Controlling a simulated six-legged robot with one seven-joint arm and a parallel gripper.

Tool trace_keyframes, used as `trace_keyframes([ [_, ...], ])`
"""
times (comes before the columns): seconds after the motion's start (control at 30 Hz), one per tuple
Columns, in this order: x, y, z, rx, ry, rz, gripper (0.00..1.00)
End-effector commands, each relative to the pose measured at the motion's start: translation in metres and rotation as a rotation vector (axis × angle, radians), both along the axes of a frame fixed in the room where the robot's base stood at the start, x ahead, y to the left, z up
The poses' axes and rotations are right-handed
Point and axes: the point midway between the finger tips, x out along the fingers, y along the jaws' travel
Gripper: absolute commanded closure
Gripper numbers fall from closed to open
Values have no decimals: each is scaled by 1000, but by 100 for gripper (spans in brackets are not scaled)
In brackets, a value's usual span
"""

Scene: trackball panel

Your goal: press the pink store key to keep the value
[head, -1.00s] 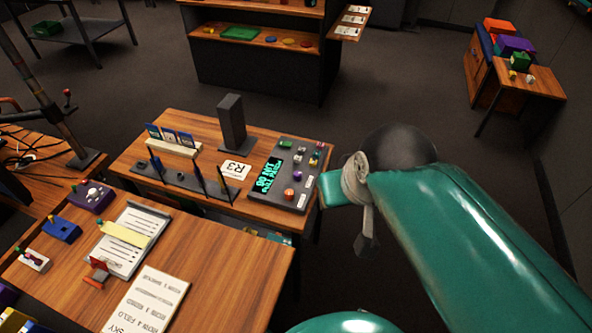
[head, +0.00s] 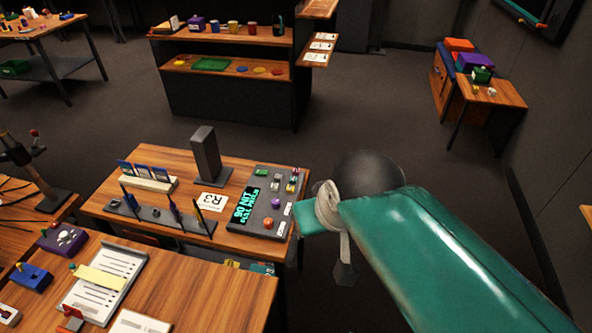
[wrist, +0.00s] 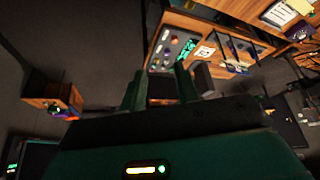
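The dark grey control panel (head: 258,212) lies on the wooden desk's right end, with a green-lettered display (head: 243,205), a purple ball (head: 276,202), an orange-red ball (head: 268,223) and small coloured keys (head: 292,184) at its far right. I cannot tell which key is the pink store key at this size. In the wrist view the panel (wrist: 172,48) shows beyond my fingertips, apart from them. My gripper (wrist: 160,82) has its two teal fingers spread with nothing between them. In the head view my teal arm is right of the panel.
A rack with upright posts (head: 160,215) is to the left. Open floor lies right of the desk. A shelf unit (head: 225,95) stands behind.

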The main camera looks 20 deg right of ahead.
Motion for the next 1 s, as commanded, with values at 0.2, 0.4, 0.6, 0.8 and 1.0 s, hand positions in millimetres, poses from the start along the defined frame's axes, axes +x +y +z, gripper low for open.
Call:
trace_keyframes([
  [0.2, 0, 0, 0, 0, 0, 0, 100],
  [0.4, 0, 0, 0, 0, 0, 0, 100],
  [0.6, 0, 0, 0, 0, 0, 0, 100],
  [0.8, 0, 0, 0, 0, 0, 0, 100],
  [1.0, 0, 0, 0, 0, 0, 0, 100],
])
